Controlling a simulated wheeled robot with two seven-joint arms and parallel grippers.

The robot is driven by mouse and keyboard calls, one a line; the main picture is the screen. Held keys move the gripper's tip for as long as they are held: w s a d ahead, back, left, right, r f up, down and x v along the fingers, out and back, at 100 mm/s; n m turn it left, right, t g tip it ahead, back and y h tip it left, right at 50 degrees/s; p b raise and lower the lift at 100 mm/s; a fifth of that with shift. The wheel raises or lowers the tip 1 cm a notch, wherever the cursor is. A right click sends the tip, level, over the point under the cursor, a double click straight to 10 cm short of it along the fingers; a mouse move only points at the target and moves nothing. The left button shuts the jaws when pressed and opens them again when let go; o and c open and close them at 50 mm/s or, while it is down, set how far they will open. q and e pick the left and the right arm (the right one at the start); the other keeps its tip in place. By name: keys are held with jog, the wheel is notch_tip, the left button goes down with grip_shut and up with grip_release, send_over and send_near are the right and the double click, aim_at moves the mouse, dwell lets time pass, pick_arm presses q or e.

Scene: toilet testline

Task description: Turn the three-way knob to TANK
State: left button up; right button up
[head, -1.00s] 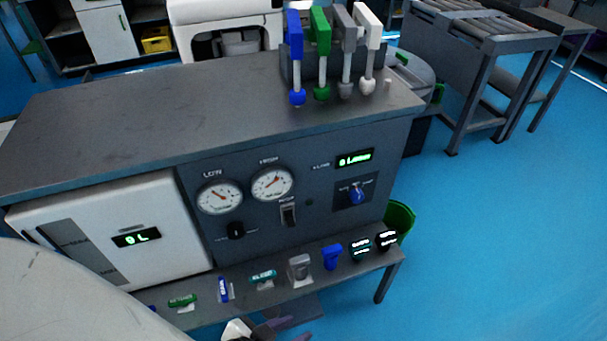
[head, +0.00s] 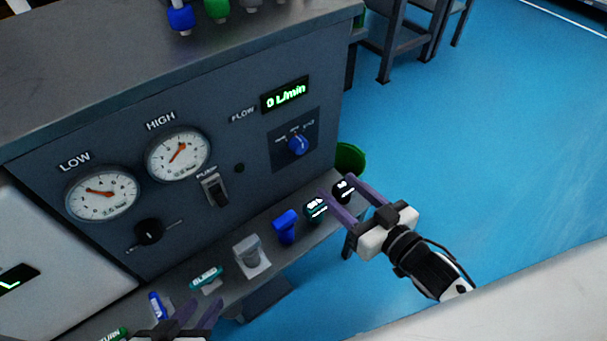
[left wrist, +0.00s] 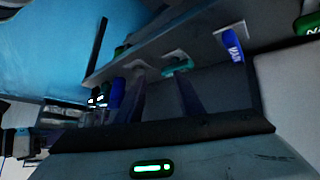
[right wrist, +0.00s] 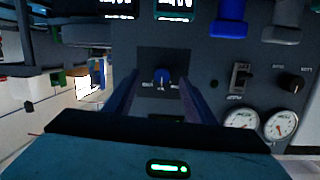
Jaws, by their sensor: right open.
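The three-way knob (head: 298,145) is blue and sits on a dark square plate under the green "0 L/min" flow display (head: 285,96). Its pointer direction and labels are too small to read surely. In the right wrist view the knob (right wrist: 161,75) appears upside down between my finger tips, with a gap in front of it. My right gripper (head: 338,188) is open and empty, below and to the right of the knob, over the shelf's right end. My left gripper (head: 190,318) is open and empty at the bottom edge, near the shelf's front.
A shelf below the panel carries a blue valve (head: 286,227), a grey valve (head: 250,255), a teal handle (head: 206,279) and dark display units (head: 315,209). The pump switch (head: 215,188) and two gauges (head: 178,154) are left of the knob. A green bin (head: 350,158) stands at right.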

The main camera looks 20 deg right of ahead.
aim_at(303, 149)
jog(key=w+a+b, duration=0.1)
jog(key=w, duration=0.2)
jog(key=w+a+t+y+b, duration=0.1)
jog(key=w+b, duration=0.1)
jog(key=w, duration=0.2)
jog(key=w+a+n+y+b, duration=0.1)
jog(key=w+b, duration=0.1)
jog(key=w, duration=0.1)
jog(key=shift+w+a+r, duration=0.3)
jog(key=shift+w, duration=0.1)
pick_arm(q)
jog(key=shift+m+g+h, duration=0.4)
jog(key=shift+m+g, duration=0.1)
jog(key=shift+g, duration=0.1)
jog(key=shift+w+d+f+b, duration=0.1)
jog(key=shift+d+f, duration=0.3)
jog(key=shift+f, duration=0.3)
jog(key=shift+w+d+f+b, duration=0.15)
jog(key=shift+d+f, duration=0.25)
jog(key=shift+f, duration=0.35)
jog(key=shift+s+d+f+b, duration=0.1)
jog(key=shift+d+f, duration=0.3)
jog(key=shift+f, duration=0.3)
pick_arm(e)
jog(key=shift+w+a, duration=0.25)
jog(key=shift+w, duration=0.4)
jog(key=shift+c, duration=0.4)
